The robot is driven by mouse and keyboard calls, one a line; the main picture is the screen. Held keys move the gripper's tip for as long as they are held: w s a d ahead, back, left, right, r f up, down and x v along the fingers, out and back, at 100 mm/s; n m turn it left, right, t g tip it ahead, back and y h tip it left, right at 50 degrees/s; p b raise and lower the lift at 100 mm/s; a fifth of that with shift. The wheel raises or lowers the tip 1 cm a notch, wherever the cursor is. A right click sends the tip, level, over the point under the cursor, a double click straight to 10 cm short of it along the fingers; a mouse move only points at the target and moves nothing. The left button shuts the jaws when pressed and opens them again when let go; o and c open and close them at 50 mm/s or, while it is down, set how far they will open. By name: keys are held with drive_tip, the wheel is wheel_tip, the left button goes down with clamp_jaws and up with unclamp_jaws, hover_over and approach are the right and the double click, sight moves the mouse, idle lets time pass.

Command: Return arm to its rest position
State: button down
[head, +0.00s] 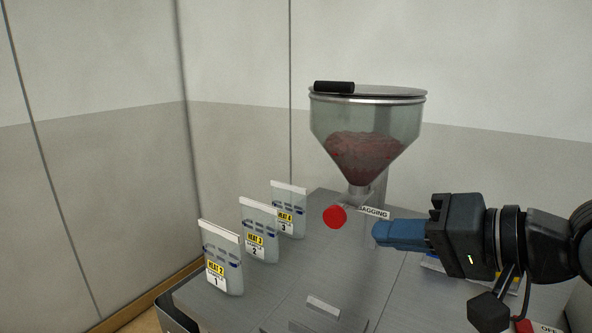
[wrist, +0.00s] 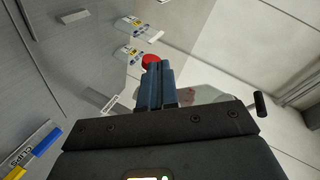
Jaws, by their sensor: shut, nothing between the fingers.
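My gripper (head: 376,233) reaches in from the right in the head view, over the grey worktop (head: 300,275). Its blue fingers are together with nothing between them. In the wrist view the closed fingertips (wrist: 157,68) point toward a red round knob (wrist: 151,61). In the head view the red knob (head: 335,217) is just left of the fingertips, below the hopper outlet. I cannot tell whether the fingertips touch it. My arm is stretched out from the right edge of the head view.
A clear hopper (head: 366,125) with dark red contents and a lid stands behind the knob. Three labelled bags (head: 222,262) stand in a row at the left. A "BAGGING" label (head: 374,212) is beside the knob. A "CLIPS" holder (wrist: 35,145) shows in the wrist view. Walls close the back and left.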

drive_tip(key=s+f+m+t+h, duration=0.7)
drive_tip(key=s+f+h, duration=0.2)
drive_tip(key=s+f, duration=0.65)
drive_tip(key=s+d+f+n, duration=0.1)
drive_tip(key=s+d+n, duration=0.1)
drive_tip(key=s, duration=0.5)
drive_tip(key=s+d+f+n+g, duration=0.1)
drive_tip(key=s+d+n, duration=0.2)
drive_tip(key=s, duration=0.4)
drive_tip(key=s+d+f+n+g+h, duration=0.1)
drive_tip(key=s+d+n, duration=0.2)
drive_tip(key=s+n, duration=0.2)
drive_tip(key=s, duration=0.3)
drive_tip(key=shift+f, duration=0.25)
drive_tip(key=c, duration=1.8)
unclamp_jaws()
drive_tip(key=shift+s, duration=0.1)
